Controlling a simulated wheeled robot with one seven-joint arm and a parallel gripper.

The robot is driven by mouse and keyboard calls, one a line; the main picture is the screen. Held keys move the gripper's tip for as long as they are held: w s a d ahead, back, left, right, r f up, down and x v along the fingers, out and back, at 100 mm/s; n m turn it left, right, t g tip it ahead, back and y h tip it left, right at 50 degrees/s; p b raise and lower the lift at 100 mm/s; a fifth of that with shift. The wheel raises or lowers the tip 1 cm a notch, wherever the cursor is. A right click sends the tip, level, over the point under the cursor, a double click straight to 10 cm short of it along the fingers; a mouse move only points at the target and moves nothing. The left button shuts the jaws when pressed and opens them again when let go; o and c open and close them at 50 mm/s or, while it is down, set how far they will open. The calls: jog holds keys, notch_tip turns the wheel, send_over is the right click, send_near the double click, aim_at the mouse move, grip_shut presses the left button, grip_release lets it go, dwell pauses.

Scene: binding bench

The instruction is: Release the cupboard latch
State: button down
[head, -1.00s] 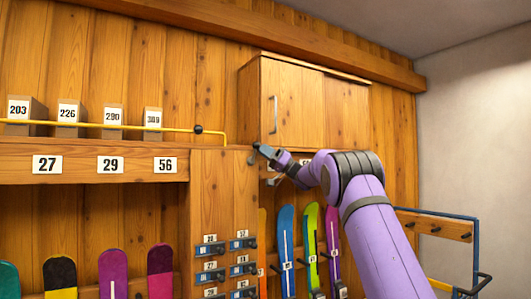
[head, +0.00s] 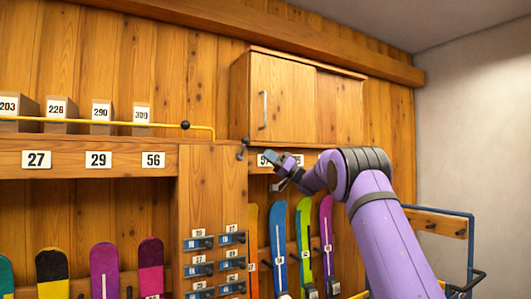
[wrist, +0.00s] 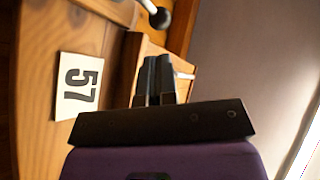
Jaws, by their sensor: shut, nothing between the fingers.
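The wooden cupboard (head: 291,97) hangs on the plank wall with its doors shut. Its left door has an upright metal handle (head: 264,110). A small dark-knobbed piece, apparently the latch (head: 242,148), sits below the cupboard's lower left corner; its exact position is too small to tell. A dark ball knob (wrist: 160,19) on a pale stem shows at the top of the wrist view. My gripper (head: 270,156) is just right of and slightly below the latch, apart from it, in front of the number-57 label. In the wrist view its dark fingers (wrist: 155,65) are together and empty.
Colourful skis (head: 305,240) stand under the cupboard. A blue-framed rack (head: 440,223) is at right.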

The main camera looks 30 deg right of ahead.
jog(key=v, duration=0.7)
jog(key=shift+d+r, duration=0.15)
jog(key=shift+d, duration=0.15)
jog(key=shift+s, duration=0.1)
jog(key=shift+r, duration=0.1)
jog(key=a+r+m+t+h, duration=0.4)
jog(key=r+m+t+h, duration=0.1)
jog(key=r+t+h, duration=0.15)
jog(key=s+a+r+m+h, duration=0.1)
jog(key=s+a+m+h, duration=0.1)
jog(key=s+m+h, duration=0.45)
jog(key=s+a+m+h, duration=0.1)
jog(key=s+a+h, duration=0.25)
jog(key=h, duration=0.55)
jog(key=s+a+f+n+g, duration=0.1)
jog(key=s+a+f+g, duration=0.3)
jog(key=s+f, duration=0.5)
jog(key=s+a+f+n+g, duration=0.2)
jog(key=s+f, duration=0.6)
jog(key=s, duration=1)
jog(key=s+a+f+n+g, duration=0.2)
jog(key=s+a+f+g, duration=0.4)
jog(key=s, duration=0.8)
notch_tip(320, 180, down, 4)
jog(key=shift+r+g+y, duration=0.15)
jog(key=shift+g+y, duration=0.25)
jog(key=shift+g, duration=0.85)
